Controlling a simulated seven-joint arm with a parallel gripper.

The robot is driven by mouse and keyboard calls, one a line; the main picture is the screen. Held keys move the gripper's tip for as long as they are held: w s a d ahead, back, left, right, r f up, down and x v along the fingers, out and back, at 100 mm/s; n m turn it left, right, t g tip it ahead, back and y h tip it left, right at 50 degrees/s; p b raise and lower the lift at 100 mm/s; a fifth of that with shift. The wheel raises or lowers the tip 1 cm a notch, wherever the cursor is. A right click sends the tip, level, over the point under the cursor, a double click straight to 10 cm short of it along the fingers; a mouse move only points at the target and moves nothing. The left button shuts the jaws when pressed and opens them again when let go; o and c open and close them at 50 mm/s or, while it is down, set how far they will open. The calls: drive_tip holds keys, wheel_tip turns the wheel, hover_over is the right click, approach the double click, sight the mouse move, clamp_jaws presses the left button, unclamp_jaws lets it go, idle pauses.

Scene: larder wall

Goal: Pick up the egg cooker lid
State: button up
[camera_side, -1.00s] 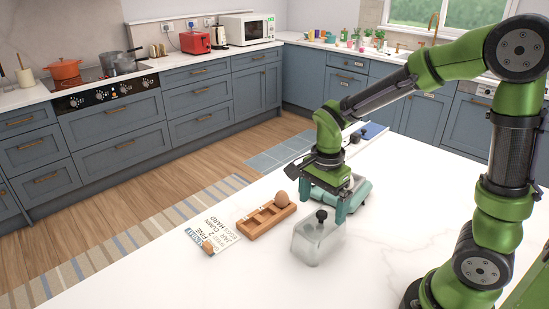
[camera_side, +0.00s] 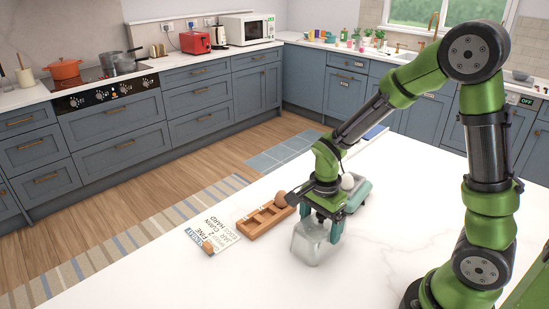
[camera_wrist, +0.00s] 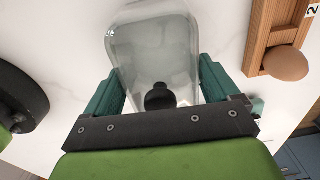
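The egg cooker lid (camera_side: 313,250) is a clear, box-like cover with a black knob, standing on the white counter in the side view. In the wrist view the lid (camera_wrist: 150,42) lies below my gripper, its black knob (camera_wrist: 160,97) between the teal fingers. The fingers in the wrist view (camera_wrist: 160,88) are spread to either side of the lid, with a gap around the knob. I cannot tell whether they touch the lid's walls.
A wooden egg tray (camera_side: 262,222) with a brown egg (camera_side: 281,198) stands left of my gripper. A printed card (camera_side: 211,234) lies beyond it. Behind my gripper is a teal appliance (camera_side: 360,190) with a white egg (camera_side: 347,181). The counter (camera_side: 390,220) is clear on the right.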

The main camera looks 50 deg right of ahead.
drive_tip(key=c, duration=0.5)
drive_tip(key=shift+o, duration=0.2)
drive_tip(key=shift+r, duration=0.1)
drive_tip(key=r, duration=0.9)
drive_tip(key=shift+w+d+r, duration=0.25)
drive_tip(key=shift+d, duration=0.05)
drive_tip(key=w+d+r+n, duration=0.1)
drive_tip(key=w+d+r, duration=0.1)
drive_tip(key=d, duration=0.8)
drive_tip(key=w+d+r+n, duration=0.1)
drive_tip(key=w+d+r, duration=0.1)
drive_tip(key=d, duration=0.8)
drive_tip(key=shift+d+f, duration=0.1)
drive_tip(key=shift+f, duration=4.45)
